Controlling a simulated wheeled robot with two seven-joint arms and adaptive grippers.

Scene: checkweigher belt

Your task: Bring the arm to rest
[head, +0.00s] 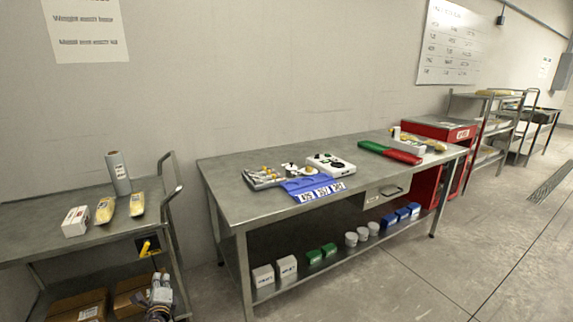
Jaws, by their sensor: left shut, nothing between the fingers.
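My left gripper (160,281) shows at the bottom left of the head view, in front of the lower part of the steel cart. Its fingers are shut with nothing between them. It is apart from the long steel table (225,205). My right gripper is not in view.
The cart (40,212) at left carries a white box (75,221), yellow packs (105,209) and a grey cylinder (118,172). Cardboard boxes (75,306) sit below. The table holds a blue labelled holder (300,184) and a green-red bar (390,152). Floor at right is clear.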

